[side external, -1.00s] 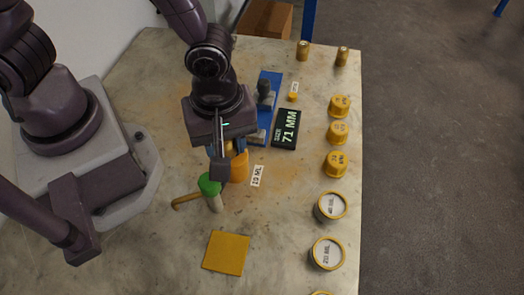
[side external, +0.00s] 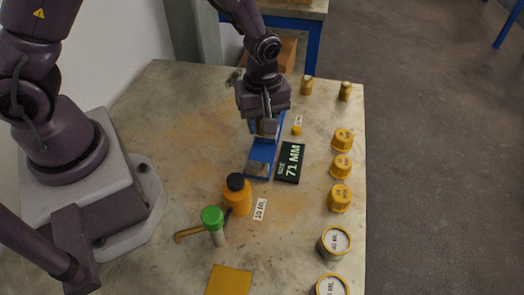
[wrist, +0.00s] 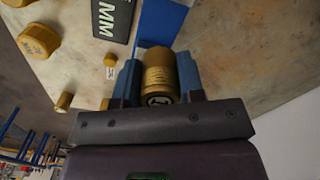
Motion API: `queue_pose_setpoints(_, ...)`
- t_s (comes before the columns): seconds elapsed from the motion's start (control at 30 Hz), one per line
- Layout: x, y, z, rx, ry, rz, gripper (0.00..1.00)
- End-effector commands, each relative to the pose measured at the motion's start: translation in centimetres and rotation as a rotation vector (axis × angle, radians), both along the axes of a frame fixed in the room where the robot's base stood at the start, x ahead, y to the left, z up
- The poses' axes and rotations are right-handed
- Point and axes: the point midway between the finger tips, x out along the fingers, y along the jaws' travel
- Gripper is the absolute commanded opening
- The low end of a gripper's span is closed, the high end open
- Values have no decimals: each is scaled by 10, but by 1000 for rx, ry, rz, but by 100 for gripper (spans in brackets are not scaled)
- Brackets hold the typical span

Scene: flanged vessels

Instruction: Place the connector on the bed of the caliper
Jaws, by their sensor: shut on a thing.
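The connector, a gold cylinder with dark markings (wrist: 160,72), is held between the two blue-grey fingers of my gripper (wrist: 160,85) in the wrist view. In the side external view my gripper (side external: 266,130) is above the far part of the blue caliper (side external: 262,151); it mostly hides the connector there. I cannot tell whether the connector touches the bed.
An orange bottle with a black cap (side external: 238,199) and a green-capped tube (side external: 214,222) stand nearer the camera. Several yellow caps and jars (side external: 340,197) line the right edge. A small yellow piece (side external: 297,130) lies right of my gripper. A yellow square (side external: 229,281) lies in front.

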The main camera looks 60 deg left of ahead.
Motion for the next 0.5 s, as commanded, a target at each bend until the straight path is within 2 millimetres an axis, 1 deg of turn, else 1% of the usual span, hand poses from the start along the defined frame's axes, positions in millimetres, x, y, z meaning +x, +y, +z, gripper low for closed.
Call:
queue_pose_setpoints(0.03, -1, 0, -9, 0, 5, -10, 7)
queue_pose_setpoints(0.13, -2, 0, -26, 0, 6, -14, 7)
queue_pose_setpoints(0.33, -1, 0, -46, 0, 3, -13, 7)
queue_pose_setpoints(0.5, -1, 0, -70, 0, 3, -13, 7)
